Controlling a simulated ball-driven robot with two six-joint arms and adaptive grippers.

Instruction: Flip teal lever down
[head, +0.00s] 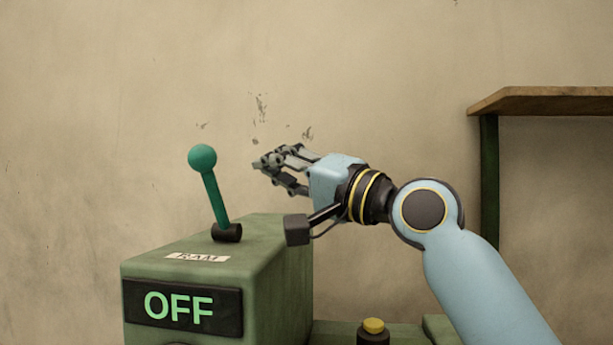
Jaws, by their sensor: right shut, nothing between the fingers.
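The teal lever (213,192) stands up from a dark pivot on top of a green box (270,265), leaning slightly left, with a round teal knob at its top. A label reading "RAM" lies on the box top in front of the pivot. The sign (182,307) on the box front reads "OFF" in bright green letters. My right gripper (258,164) is shut and empty. It points left, to the right of the lever at about the height of its knob and upper shaft, apart from it. My left gripper is not in view.
A yellow-topped button (374,326) on a dark base stands low, right of the box. A wooden table (545,100) with a dark green leg is at the right. A plain wall fills the background. Free room shows left of the lever and above it.

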